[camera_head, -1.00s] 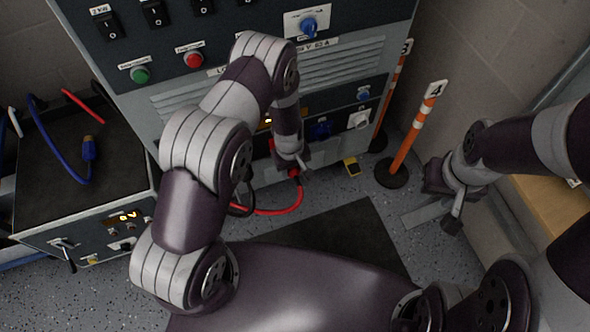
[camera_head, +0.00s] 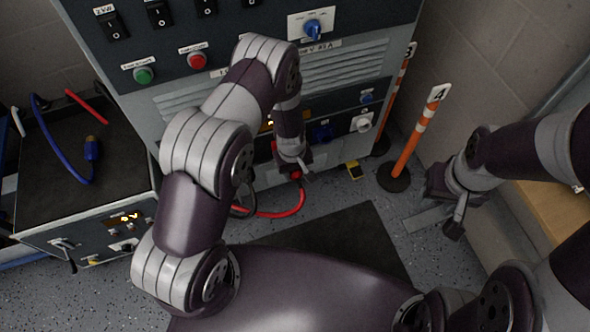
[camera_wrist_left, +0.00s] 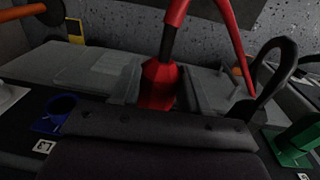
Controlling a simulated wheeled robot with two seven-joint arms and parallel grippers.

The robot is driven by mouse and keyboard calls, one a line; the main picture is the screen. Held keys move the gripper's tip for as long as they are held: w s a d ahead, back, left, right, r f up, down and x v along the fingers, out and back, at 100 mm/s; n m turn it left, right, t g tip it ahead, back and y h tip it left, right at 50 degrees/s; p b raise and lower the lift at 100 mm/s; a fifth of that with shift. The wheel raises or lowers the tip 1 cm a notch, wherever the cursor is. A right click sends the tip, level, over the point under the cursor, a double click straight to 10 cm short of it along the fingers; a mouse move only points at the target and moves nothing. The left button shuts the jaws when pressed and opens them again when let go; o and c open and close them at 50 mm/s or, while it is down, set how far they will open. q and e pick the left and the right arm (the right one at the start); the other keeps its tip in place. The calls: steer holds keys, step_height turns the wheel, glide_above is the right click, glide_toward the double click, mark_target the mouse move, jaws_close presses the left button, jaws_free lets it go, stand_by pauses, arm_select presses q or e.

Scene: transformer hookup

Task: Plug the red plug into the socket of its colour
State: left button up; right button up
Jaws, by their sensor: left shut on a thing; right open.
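My left gripper (camera_head: 293,167) is low in front of the cabinet and shut on the red plug (camera_head: 296,175). In the left wrist view the red plug (camera_wrist_left: 160,85) sits between the two fingers, with its red cable rising from it. The blue socket (camera_head: 322,132) is right of the gripper on the cabinet front. It also shows in the left wrist view (camera_wrist_left: 57,112). I cannot make out the red socket; my gripper and arm cover that part of the panel. Whether the plug's front touches a socket is hidden. My right gripper (camera_head: 449,208) is open and empty at the right.
A white socket (camera_head: 362,122) is right of the blue one. A green part (camera_wrist_left: 295,142) and a dark cable loop are at right in the wrist view. An orange post (camera_head: 413,140) marked 4 stands right of the cabinet. A blue plug (camera_head: 92,149) lies on the left unit.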

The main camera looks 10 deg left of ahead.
arm_select(q)
steer(key=shift+w+a+p, duration=0.35)
steer(key=shift+w+a, duration=0.2)
steer(key=shift+w, duration=0.2)
steer(key=shift+w+a, duration=0.4)
steer(key=shift+w, duration=0.25)
steer(key=o, duration=1.4)
steer(key=shift+r, duration=0.1)
step_height(320, 180, up, 7)
steer(key=p, duration=0.6)
steer(key=shift+s+a, duration=0.15)
step_height(320, 180, up, 12)
steer(key=p, duration=0.3)
steer(key=shift+s+a+r, duration=0.25)
steer(key=shift+a, duration=0.1)
